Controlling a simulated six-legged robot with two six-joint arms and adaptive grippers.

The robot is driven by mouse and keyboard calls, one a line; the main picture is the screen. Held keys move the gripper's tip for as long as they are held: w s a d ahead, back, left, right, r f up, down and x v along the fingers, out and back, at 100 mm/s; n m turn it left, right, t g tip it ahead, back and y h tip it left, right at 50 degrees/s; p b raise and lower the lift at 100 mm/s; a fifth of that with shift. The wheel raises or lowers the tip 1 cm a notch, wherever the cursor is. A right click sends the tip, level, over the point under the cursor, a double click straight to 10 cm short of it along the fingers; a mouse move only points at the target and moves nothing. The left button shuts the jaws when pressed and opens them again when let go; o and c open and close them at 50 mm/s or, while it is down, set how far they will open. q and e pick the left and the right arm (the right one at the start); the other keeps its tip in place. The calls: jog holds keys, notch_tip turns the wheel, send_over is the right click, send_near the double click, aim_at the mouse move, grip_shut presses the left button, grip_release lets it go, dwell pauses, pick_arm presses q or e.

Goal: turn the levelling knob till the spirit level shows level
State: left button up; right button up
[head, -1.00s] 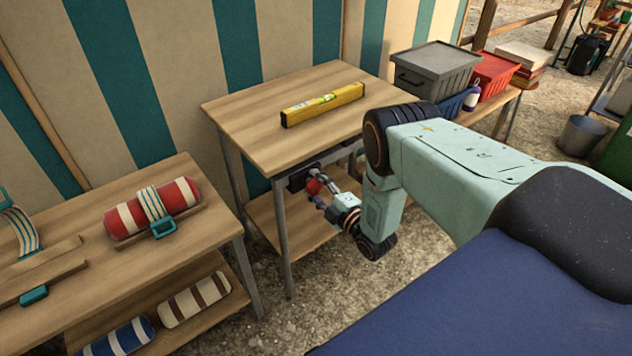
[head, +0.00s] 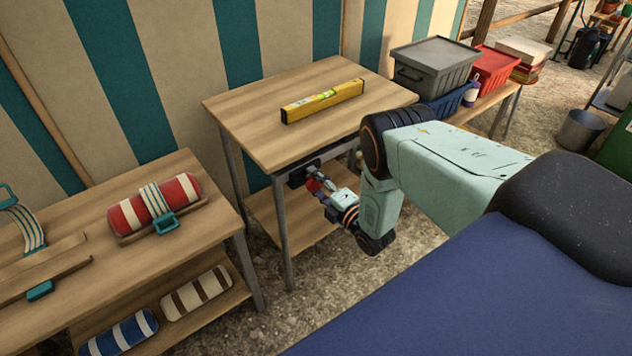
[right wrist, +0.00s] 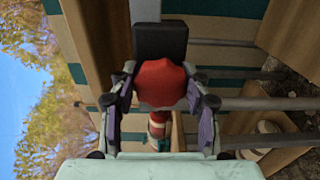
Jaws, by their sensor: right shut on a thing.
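The yellow spirit level (head: 322,101) lies on the wooden top of the small table (head: 262,131). Its vial is too small in the head view to read the bubble. The red levelling knob (head: 314,185) sits on a dark mount below the table's front edge. In the right wrist view the knob (right wrist: 162,83) is between the two fingers, in front of a black block (right wrist: 160,40). My right gripper (head: 323,189) is shut on the knob; it also shows in the right wrist view (right wrist: 160,100). My left gripper is not in view.
A bench (head: 212,226) at the left holds a red-and-white roll (head: 155,204) with a strap. A grey crate (head: 436,66) and a red crate (head: 492,72) stand on a bench behind at the right. A striped wall is behind the table.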

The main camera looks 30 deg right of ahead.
jog(key=shift+s+f, duration=0.1)
jog(key=o, duration=1.1)
jog(key=shift+o, duration=0.2)
jog(key=s, duration=1.2)
jog(key=shift+d, duration=0.45)
jog(key=shift+w, duration=0.1)
